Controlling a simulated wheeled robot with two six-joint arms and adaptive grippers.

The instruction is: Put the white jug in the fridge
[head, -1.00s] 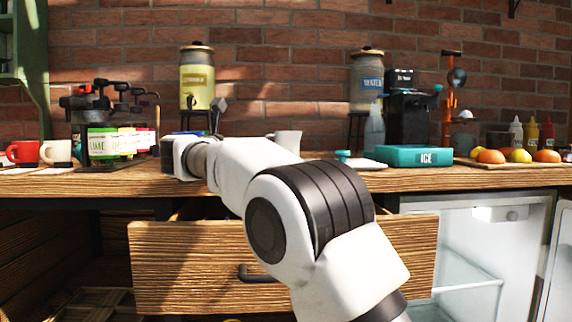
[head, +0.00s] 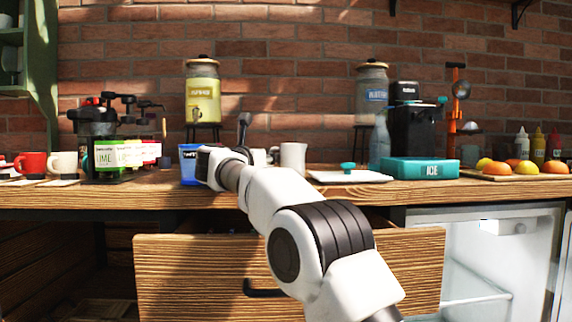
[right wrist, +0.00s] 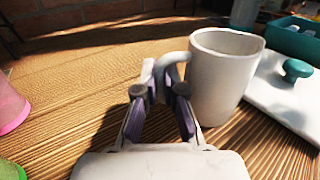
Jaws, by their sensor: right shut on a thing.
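The white jug (head: 293,157) stands upright on the wooden counter, partly behind my right arm in the head view. In the right wrist view the white jug (right wrist: 220,85) shows its open rim, with its handle turned left toward my gripper. My right gripper (right wrist: 165,88) is shut on that handle, one finger on each side. In the head view the fingers are mostly hidden behind my wrist. The fridge (head: 500,260) is under the counter at the lower right, with its door open and a shelf inside. My left gripper is out of view.
A white board (head: 348,177) with a teal knob and a teal ice box (head: 420,168) stand right of the jug. A blue cup (head: 188,160) is left of my wrist. An open wooden drawer (head: 200,280) juts out below the counter, left of the fridge.

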